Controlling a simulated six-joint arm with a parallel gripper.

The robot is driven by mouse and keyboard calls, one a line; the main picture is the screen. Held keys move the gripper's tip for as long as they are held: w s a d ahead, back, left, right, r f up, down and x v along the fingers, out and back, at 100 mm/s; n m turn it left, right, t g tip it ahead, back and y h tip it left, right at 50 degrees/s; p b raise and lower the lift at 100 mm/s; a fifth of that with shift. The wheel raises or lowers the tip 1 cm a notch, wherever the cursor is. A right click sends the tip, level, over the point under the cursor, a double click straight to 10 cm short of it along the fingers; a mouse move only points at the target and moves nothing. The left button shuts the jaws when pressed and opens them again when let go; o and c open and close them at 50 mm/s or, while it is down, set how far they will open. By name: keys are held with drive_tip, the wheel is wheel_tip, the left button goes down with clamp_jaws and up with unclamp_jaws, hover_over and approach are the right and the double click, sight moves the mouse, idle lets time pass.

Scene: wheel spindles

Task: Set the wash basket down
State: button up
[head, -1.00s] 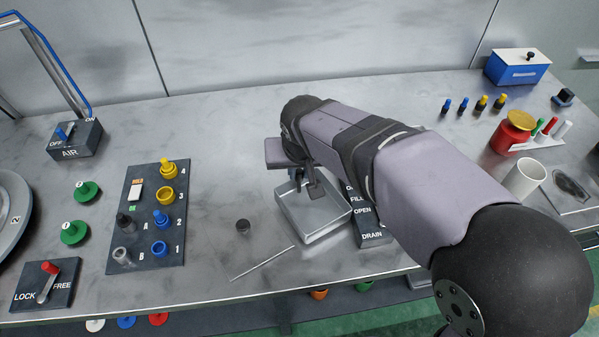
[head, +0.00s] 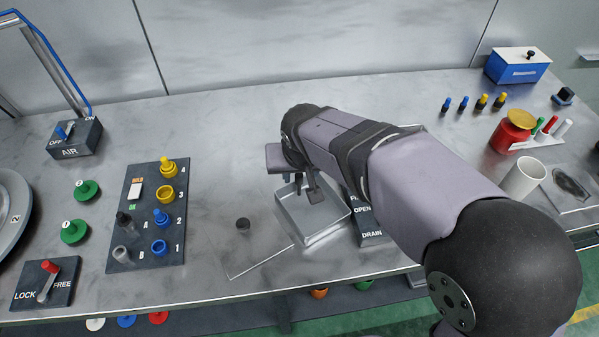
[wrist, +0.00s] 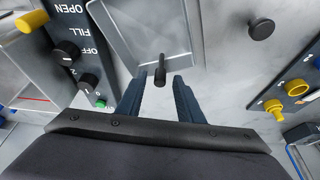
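The likely wash basket is a shallow, pale metal tray with raised walls (head: 322,226), at mid-bench below my gripper. It also shows at the top of the wrist view (wrist: 118,30). A short black upright handle (wrist: 160,70) stands at its near side, between my fingertips. My gripper (wrist: 160,80) has its two dark fingers apart, with visible gaps on both sides of the handle. In the head view my gripper (head: 305,186) is over the tray's far-left part. My arm hides some of the tray's right side. The tray appears to rest on the bench.
The fill and drain panel (head: 372,236) stands close right of the tray. Further left is a panel of coloured pegs (head: 140,245). The bench behind is clear.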

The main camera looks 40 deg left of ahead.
drive_tip(key=v, duration=1.2)
drive_tip(key=shift+r+b, duration=0.15)
drive_tip(key=shift+b, duration=0.3)
drive_tip(key=w+d+f+m+g+h, duration=0.15)
drive_tip(key=w+d+f, duration=0.3)
drive_tip(key=d, duration=0.75)
drive_tip(key=w+d+f+m+h, duration=0.1)
drive_tip(key=w+d+f+m, duration=0.35)
drive_tip(key=d, duration=0.75)
drive_tip(key=s+d+f+m+g, duration=0.1)
drive_tip(key=s+d+f, duration=0.4)
drive_tip(key=d, duration=0.3)
drive_tip(key=s+d+f+m+g, duration=0.1)
drive_tip(key=s+d+f, duration=0.4)
drive_tip(key=d, duration=0.3)
drive_tip(key=shift+s+d, duration=0.2)
drive_tip(key=shift+s, duration=0.5)
drive_tip(key=shift+h, duration=0.25)
